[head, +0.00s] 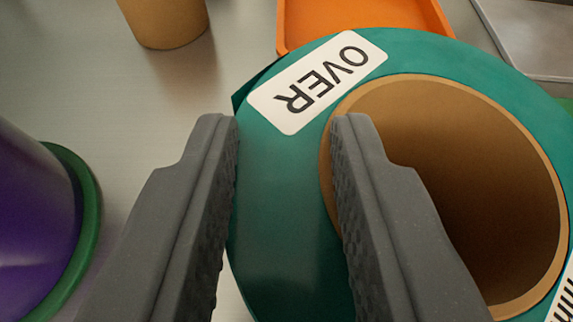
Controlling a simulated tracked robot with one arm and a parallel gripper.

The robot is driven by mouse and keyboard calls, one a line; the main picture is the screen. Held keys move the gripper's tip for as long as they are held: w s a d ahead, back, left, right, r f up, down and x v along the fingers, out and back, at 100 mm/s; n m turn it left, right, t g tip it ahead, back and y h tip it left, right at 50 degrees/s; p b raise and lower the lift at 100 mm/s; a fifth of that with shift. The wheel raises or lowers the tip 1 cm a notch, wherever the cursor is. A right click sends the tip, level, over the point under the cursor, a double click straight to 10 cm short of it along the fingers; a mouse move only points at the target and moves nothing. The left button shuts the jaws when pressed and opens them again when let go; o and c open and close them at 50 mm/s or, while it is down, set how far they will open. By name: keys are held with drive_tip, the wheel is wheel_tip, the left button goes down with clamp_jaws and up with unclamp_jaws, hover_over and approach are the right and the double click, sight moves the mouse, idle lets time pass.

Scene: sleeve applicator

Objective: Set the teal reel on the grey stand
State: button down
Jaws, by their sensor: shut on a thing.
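The teal reel (280,225) fills the middle and right of the head view. It has a wide brown cardboard core and a white label reading "OVER"; part of a barcode label shows at the lower right. My gripper (283,125) is shut on the reel's ring wall, one finger at its outer left edge and the other inside the core. The reel's underside is hidden, so I cannot tell whether it touches the surface. I cannot make out the grey stand for certain.
An orange tray (300,22) lies behind the reel, with a grey tray-like thing (545,60) at the top right. A cardboard cylinder (165,22) stands at the top left. A purple object (30,230) with a green rim is at the left. Pale surface between them is clear.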

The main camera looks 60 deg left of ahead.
drive_tip(key=shift+f+b, duration=0.3)
drive_tip(key=shift+f, duration=0.25)
drive_tip(key=c, duration=1.2)
unclamp_jaws()
drive_tip(key=shift+o, duration=0.2)
drive_tip(key=p+v, duration=0.4)
drive_tip(key=v, duration=0.8)
